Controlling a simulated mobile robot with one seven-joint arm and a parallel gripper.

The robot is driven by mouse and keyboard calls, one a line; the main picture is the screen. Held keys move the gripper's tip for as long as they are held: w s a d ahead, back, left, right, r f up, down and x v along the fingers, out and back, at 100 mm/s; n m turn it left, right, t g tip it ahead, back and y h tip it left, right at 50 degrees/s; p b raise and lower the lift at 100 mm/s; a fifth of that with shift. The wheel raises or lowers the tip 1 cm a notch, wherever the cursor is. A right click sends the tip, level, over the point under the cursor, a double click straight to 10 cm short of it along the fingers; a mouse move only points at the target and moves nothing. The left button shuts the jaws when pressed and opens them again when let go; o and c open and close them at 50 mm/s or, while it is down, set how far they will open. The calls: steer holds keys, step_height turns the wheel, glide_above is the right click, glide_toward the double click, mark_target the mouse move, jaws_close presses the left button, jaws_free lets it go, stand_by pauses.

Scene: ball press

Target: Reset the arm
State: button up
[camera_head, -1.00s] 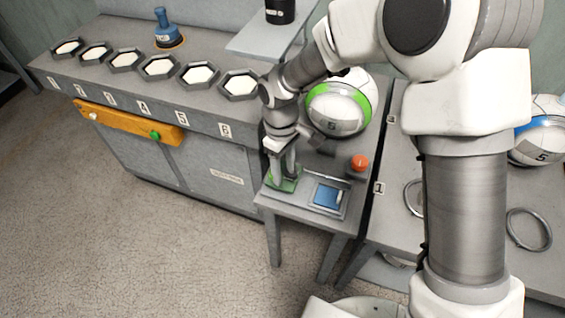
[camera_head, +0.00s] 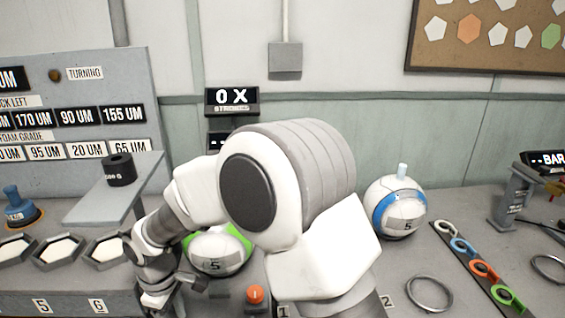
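My arm fills the middle of the head view, bent, with its large white and grey joints in front of the bench. Its wrist reaches down to the lower left. My gripper (camera_head: 164,302) is at the bottom edge of the picture, left of the green-banded ball (camera_head: 216,262). Its fingers are cut off by the frame, so I cannot see whether they are open or hold anything. Part of the green-banded ball is hidden behind my arm.
A blue-banded ball (camera_head: 398,212) stands right of my arm, near an empty ring (camera_head: 429,293) and a rack of coloured rings (camera_head: 482,268). Hexagonal trays (camera_head: 58,252) and a black weight (camera_head: 120,169) on a shelf are at left. An orange button (camera_head: 255,294) is low centre.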

steer(key=w+d+r+m+t+p, duration=0.15)
steer(key=d+r+m, duration=0.25)
steer(key=d+r, duration=0.6)
steer(key=w+d+r+m+t+p, duration=0.1)
steer(key=d+r+m+p, duration=0.15)
steer(key=d+r, duration=0.75)
steer(key=s+d+r+m+t+p, duration=0.1)
steer(key=s+d+r+m, duration=0.3)
steer(key=d, duration=0.4)
steer(key=s+d+r+m+t+p, duration=0.2)
steer(key=s+d+r+m, duration=0.3)
steer(key=s+d, duration=0.3)
steer(key=shift+s+d+r+p, duration=0.35)
steer(key=shift+s+r+p, duration=0.1)
steer(key=shift+r+p, duration=0.1)
steer(key=shift+m, duration=0.25)
